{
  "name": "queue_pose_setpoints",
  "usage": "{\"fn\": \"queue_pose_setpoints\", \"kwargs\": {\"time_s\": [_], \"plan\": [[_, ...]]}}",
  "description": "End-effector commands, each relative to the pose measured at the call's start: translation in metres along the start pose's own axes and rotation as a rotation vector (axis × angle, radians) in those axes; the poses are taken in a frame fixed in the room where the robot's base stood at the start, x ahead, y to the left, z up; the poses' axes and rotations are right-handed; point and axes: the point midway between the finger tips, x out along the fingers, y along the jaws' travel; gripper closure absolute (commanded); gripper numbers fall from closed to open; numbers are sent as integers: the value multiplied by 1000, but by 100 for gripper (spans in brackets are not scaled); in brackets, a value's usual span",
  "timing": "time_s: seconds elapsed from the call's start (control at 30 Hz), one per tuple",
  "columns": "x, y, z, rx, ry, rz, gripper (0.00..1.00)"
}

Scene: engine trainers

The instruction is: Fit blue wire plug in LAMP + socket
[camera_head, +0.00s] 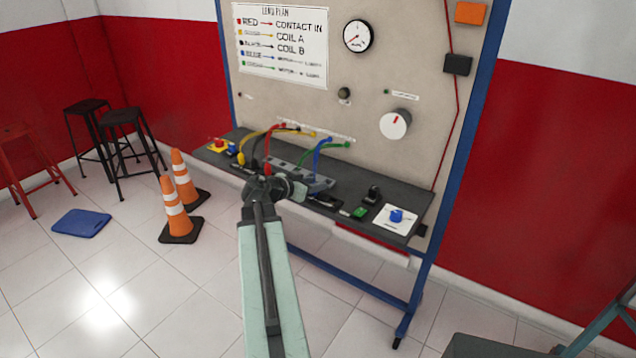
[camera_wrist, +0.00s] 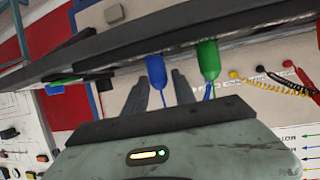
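The blue wire (camera_head: 318,158) runs from the panel's low row down to the grey rack on the shelf. Its blue plug (camera_wrist: 156,69) shows in the wrist view at the rack edge, beside the green plug (camera_wrist: 208,58). My gripper (camera_wrist: 161,92) is open, with its fingers spread near the blue plug; I cannot tell if they touch it. In the head view my gripper (camera_head: 288,188) is at the shelf's front edge, its fingertips unclear. The LAMP + socket cannot be picked out; the small lettering is unreadable.
The shelf (camera_head: 385,187) also carries small switches and a blue knob (camera_head: 396,215). Traffic cones (camera_head: 175,212) stand on the floor at left.

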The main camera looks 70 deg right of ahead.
Motion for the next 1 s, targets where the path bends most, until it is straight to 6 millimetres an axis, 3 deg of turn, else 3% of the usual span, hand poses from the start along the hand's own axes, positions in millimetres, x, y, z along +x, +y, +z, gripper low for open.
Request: {"fn": "queue_pose_setpoints", "kwargs": {"time_s": [0.2,0.53,1.0], "plan": [[-18,0,-4,0,0,0,68],[-19,0,-6,0,0,0,68],[-40,0,-56,0,0,0,68]]}}
